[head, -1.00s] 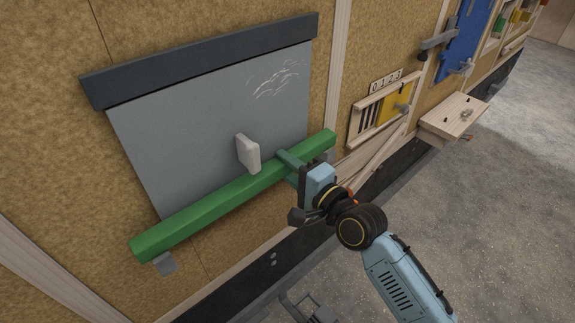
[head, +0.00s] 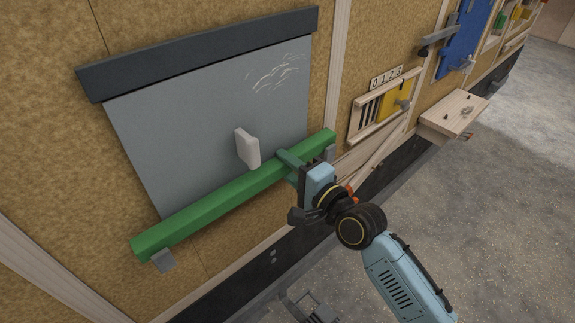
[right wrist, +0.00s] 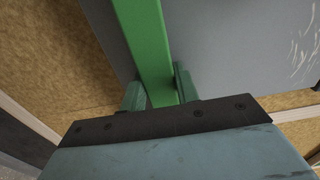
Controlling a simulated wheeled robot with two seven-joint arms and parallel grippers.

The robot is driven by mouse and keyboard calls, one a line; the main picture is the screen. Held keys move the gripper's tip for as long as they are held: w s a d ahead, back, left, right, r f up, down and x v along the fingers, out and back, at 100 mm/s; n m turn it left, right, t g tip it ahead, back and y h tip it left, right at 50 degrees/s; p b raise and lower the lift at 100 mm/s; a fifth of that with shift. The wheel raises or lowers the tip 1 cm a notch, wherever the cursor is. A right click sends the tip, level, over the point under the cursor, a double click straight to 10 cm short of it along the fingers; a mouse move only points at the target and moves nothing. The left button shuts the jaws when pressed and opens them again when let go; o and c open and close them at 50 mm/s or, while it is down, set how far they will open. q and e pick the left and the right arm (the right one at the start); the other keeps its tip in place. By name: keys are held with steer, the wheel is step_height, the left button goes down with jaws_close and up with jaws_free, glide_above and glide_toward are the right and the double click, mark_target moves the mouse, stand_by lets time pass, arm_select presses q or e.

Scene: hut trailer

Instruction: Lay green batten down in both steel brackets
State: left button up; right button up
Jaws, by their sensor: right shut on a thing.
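The long green batten (head: 205,208) lies across the lower edge of a grey sheet on the wall, slanting up to the right. The right steel bracket (head: 330,153) shows likewise near the right end. The batten appears to sit in both; its underside contact is hidden. My right gripper (head: 287,166) is shut on the batten right of its middle. In the right wrist view the batten (right wrist: 146,45) runs between both fingers. My left gripper is out of view.
The grey sheet (head: 190,130) hangs under a dark top bar (head: 200,54), with a pale block (head: 247,148) standing out from it. To the right are a wooden frame with a yellow panel (head: 390,105) and a small wooden shelf (head: 455,112). The floor at right is clear.

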steer(key=shift+f+b, duration=0.5)
steer(key=shift+f, duration=0.25)
steer(key=o, duration=1.2)
steer(key=shift+o, duration=0.2)
steer(key=o, duration=0.7)
steer(key=shift+o, duration=0.2)
steer(key=shift+s+d+f, duration=0.1)
steer(key=shift+s+d, duration=0.2)
steer(key=shift+s, duration=0.05)
steer(key=shift+p+v, duration=0.4)
steer(key=shift+v, duration=0.65)
steer(key=shift+f, duration=0.15)
